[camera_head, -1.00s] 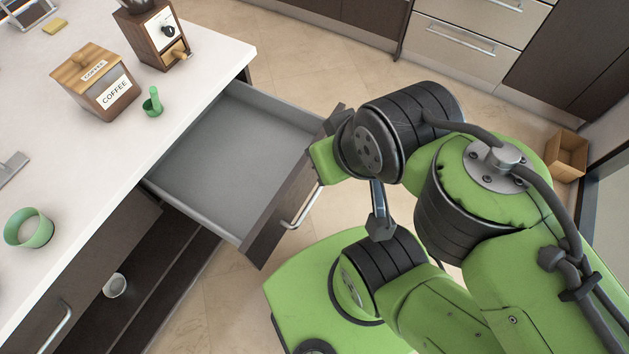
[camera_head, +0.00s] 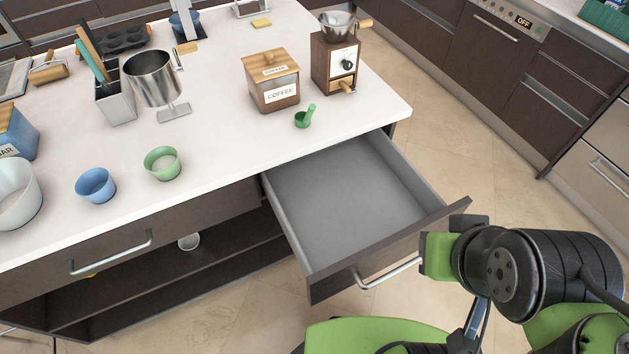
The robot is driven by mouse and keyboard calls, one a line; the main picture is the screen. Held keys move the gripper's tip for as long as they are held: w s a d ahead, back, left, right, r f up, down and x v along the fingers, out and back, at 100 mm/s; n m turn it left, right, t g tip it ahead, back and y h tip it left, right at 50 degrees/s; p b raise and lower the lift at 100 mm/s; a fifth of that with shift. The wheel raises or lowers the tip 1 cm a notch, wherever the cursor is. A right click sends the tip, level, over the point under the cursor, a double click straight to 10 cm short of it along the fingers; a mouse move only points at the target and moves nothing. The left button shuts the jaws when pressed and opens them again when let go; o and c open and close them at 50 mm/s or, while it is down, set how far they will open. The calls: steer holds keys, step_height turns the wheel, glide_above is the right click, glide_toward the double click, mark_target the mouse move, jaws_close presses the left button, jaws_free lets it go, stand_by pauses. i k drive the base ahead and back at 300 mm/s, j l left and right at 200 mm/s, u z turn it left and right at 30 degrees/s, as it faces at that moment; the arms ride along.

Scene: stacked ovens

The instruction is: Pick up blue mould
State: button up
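The blue mould (camera_head: 96,186) is a small round blue cup standing on the white counter at the left, close to its front edge. A similar green mould (camera_head: 163,163) stands to its right. My gripper (camera_head: 440,248) is at the lower right, by the front of the open drawer and far from the blue mould. Its green and dark parts show beside the right end of the drawer handle (camera_head: 390,272). Its fingers cannot be made out clearly, so whether it is open or touching the drawer is unclear.
The empty grey drawer (camera_head: 345,200) stands pulled out below the counter. A white bowl (camera_head: 17,195) is left of the blue mould. A coffee box (camera_head: 273,82), green scoop (camera_head: 305,118), grinder (camera_head: 335,60) and metal pot (camera_head: 153,78) stand farther back.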

mark_target(96, 186)
steer(key=k+j+u, duration=0.1)
steer(key=u, duration=1.95)
steer(key=i+j+z, duration=0.15)
steer(key=i+j, duration=0.4)
steer(key=i+j+z, duration=0.15)
steer(key=i+j, duration=0.4)
steer(key=i+j+z, duration=0.15)
steer(key=i+j, duration=0.35)
steer(key=j, duration=0.25)
